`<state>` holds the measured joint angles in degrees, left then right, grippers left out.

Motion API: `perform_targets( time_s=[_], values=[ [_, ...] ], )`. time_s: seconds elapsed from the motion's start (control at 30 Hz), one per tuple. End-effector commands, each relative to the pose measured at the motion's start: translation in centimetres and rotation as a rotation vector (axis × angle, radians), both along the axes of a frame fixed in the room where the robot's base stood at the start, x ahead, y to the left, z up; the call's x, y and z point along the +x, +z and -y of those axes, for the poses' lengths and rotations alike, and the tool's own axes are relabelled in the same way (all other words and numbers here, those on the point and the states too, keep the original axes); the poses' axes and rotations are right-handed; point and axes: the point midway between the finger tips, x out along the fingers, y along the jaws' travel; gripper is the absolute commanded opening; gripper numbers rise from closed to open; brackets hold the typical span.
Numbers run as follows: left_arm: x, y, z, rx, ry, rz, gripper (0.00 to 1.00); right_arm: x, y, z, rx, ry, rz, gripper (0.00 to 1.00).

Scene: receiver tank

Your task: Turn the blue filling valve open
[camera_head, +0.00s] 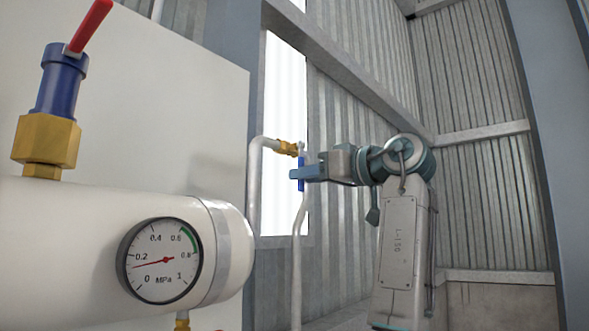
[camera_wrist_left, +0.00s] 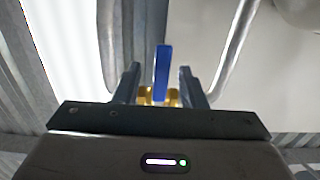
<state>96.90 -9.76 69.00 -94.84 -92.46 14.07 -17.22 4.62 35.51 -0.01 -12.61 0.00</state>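The blue filling valve's handle (camera_head: 301,186) is a narrow, upright blue bar below a brass fitting (camera_head: 286,147) on the pale pipe. My left gripper (camera_head: 297,173) reaches it from the right, and its fingers overlap the handle in the head view. In the left wrist view, the blue handle (camera_wrist_left: 162,72) stands between the two spread fingers of my left gripper (camera_wrist_left: 160,84), with a gap on each side. Brass parts (camera_wrist_left: 172,97) show behind the handle, low between the fingers. The gripper body hides the lower part of the valve. My right gripper is not in view.
A white tank (camera_head: 80,235) fills the lower left, with a pressure gauge (camera_head: 160,260) reading a little under 0.2 MPa. A brass and blue fitting with a red lever (camera_head: 90,26) stands on top. Pale pipes (camera_head: 254,190) run beside the valve, before a corrugated wall.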

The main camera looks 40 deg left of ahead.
Motion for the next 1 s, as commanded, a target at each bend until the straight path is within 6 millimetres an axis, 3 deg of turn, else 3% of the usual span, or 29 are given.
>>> perform_targets(
  time_s=[0.03,0.23,0.6,0.63,0.8,1.0],
  values=[
    [0.1,0.4,-1.0,-0.001,0.002,0.000,0.37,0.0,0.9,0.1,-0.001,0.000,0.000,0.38],
    [0.3,0.2,-3.4,0.000,0.000,0.000,0.37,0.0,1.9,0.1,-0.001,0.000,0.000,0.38],
    [0.4,0.0,-4.0,0.001,-0.002,0.000,0.37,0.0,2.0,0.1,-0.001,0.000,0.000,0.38],
    [0.4,0.0,-4.0,0.001,-0.002,0.000,0.35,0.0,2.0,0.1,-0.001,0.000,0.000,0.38],
    [0.4,0.0,-4.0,0.001,-0.002,0.000,0.02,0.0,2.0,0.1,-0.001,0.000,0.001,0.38],
    [0.3,0.0,-4.0,0.001,-0.002,0.000,0.00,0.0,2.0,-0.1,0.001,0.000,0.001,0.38]
  ],
)
